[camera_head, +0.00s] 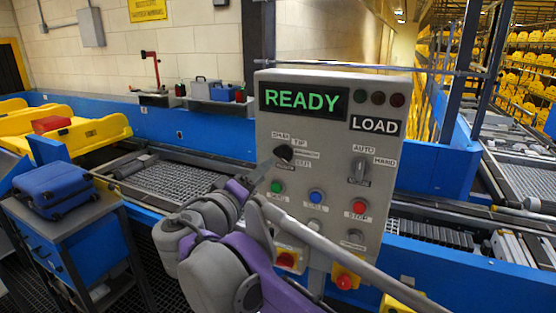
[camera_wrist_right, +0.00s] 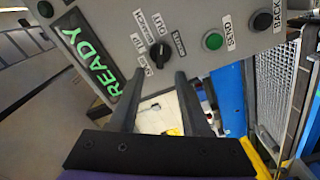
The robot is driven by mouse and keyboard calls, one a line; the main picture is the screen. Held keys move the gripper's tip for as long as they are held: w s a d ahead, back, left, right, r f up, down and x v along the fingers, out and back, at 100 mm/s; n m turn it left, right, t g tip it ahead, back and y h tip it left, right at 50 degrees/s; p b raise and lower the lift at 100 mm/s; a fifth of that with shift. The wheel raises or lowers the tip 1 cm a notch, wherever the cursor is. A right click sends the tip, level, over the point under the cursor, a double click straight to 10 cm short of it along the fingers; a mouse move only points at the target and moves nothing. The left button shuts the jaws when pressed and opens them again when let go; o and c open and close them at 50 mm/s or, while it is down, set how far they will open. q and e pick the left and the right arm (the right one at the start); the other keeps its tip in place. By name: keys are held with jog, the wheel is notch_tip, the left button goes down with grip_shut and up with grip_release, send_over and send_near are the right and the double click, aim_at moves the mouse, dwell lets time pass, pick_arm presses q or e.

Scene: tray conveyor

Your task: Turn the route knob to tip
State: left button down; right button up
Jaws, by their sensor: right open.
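The grey control panel (camera_head: 330,120) stands in front of me with a lit green READY display (camera_head: 303,99). The route knob (camera_head: 284,153) is a small black knob on the panel's left side, with labels around it, among them TIP (camera_head: 299,142). In the wrist view the knob (camera_wrist_right: 160,53) lies just beyond and between the fingertips of my right gripper (camera_wrist_right: 159,76). That gripper is open, its two dark fingers apart, and no contact with the knob shows. I cannot tell which label the knob points to.
Below the knob are a green button (camera_head: 277,187), a blue button (camera_head: 316,196) and a red stop button (camera_head: 359,207). An AUTO/HAND switch (camera_head: 359,169) is to the right. A blue suitcase (camera_head: 54,188) lies on a blue cart at left.

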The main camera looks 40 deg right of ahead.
aim_at(280, 157)
jog(key=x, duration=0.8)
jog(key=shift+w+d+p, duration=0.1)
jog(key=shift+p, duration=0.2)
grip_shut()
